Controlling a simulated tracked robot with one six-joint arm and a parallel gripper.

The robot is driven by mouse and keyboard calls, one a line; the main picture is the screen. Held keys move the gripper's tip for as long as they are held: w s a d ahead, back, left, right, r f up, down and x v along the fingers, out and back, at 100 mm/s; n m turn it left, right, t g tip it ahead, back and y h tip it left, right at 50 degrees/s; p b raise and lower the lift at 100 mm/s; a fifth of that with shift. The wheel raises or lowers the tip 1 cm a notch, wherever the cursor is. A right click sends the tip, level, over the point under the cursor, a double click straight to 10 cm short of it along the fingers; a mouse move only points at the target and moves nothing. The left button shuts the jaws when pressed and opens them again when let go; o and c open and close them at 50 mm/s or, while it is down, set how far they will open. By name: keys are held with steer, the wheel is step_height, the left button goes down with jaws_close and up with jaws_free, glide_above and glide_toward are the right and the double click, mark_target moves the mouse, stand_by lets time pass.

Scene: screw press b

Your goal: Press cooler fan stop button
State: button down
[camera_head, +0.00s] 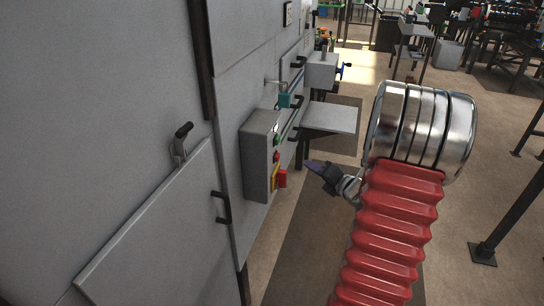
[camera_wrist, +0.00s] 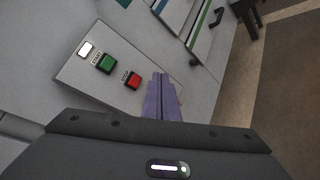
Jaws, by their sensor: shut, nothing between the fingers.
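A grey control box (camera_head: 257,165) is fixed to the machine's wall in the head view. In the wrist view its panel (camera_wrist: 75,72) carries a white lamp or label (camera_wrist: 86,48), a green button (camera_wrist: 105,64) marked like START, and a red stop button (camera_wrist: 133,80). The red button also shows small in the head view (camera_head: 276,157). My gripper (camera_head: 309,164) is shut and empty, to the right of the box and apart from it. In the wrist view the purple fingertips (camera_wrist: 161,76) appear just right of the red button; the exact distance is unclear.
A red and yellow switch (camera_head: 281,179) juts from the box's lower part, near my gripper. A grey shelf (camera_head: 332,119) stands out from the machine behind. A door handle (camera_head: 222,207) is below left of the box. The floor to the right is mostly open.

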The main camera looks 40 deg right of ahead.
mark_target(278, 158)
steer(key=shift+s+d+f+m+h, duration=0.2)
steer(key=shift+d+m, duration=0.1)
steer(key=shift+d, duration=0.15)
steer(key=shift+s+d+f+m+h, duration=0.1)
steer(key=shift+d+f+m+h, duration=0.15)
steer(key=shift+d, duration=0.2)
steer(key=shift+w+a+r, duration=0.15)
steer(key=shift+w, duration=0.05)
steer(key=w+a, duration=0.5)
steer(key=w, duration=0.1)
steer(key=shift+w, duration=0.4)
steer(key=shift+a, duration=0.1)
stand_by(1.4)
steer(key=shift+w+y, duration=0.1)
steer(key=shift+y, duration=0.15)
steer(key=shift+w+a, duration=0.25)
